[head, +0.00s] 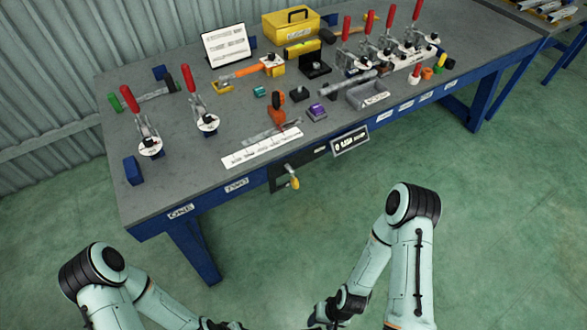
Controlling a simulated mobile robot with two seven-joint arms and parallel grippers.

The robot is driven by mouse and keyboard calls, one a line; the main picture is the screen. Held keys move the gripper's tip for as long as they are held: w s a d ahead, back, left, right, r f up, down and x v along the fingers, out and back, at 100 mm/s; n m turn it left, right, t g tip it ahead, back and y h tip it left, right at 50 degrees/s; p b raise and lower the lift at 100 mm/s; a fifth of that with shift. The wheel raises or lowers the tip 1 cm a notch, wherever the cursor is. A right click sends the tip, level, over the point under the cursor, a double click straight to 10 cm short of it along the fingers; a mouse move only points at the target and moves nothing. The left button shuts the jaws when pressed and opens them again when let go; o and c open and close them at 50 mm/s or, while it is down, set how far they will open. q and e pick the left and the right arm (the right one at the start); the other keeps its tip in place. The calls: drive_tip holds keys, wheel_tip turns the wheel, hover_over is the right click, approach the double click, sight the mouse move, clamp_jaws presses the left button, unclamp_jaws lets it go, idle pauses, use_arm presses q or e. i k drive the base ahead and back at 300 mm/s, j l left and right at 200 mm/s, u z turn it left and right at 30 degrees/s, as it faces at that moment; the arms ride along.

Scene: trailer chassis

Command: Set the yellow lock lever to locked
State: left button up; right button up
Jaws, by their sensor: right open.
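A small yellow lever (294,182) hangs from a dark bracket on the front edge of the workbench, just left of a black-and-white sign. Its yellow end points down; it is too small to tell its exact setting. My right gripper (322,320) is at the bottom edge of the head view, partly cut off, open, well below and apart from the lever. My left arm comes in at the bottom left, and its gripper is out of the picture.
A blue leg (194,251) stands at the left. The green floor before the bench is clear.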

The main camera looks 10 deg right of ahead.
sight(294, 179)
drive_tip(key=u, duration=0.6)
drive_tip(key=l+u, duration=0.55)
drive_tip(key=u, duration=0.25)
drive_tip(key=k+l+u, duration=0.15)
drive_tip(key=u, duration=0.25)
drive_tip(key=k+l+u, duration=0.15)
drive_tip(key=l, duration=0.2)
drive_tip(key=k+l+u, duration=0.2)
drive_tip(key=l, duration=0.15)
drive_tip(key=k+l+u, duration=0.15)
drive_tip(key=l, duration=0.2)
drive_tip(key=k+l, duration=0.3)
drive_tip(key=l, duration=0.15)
drive_tip(key=k+l+u, duration=0.1)
drive_tip(key=k+l, duration=0.2)
drive_tip(key=l, duration=0.75)
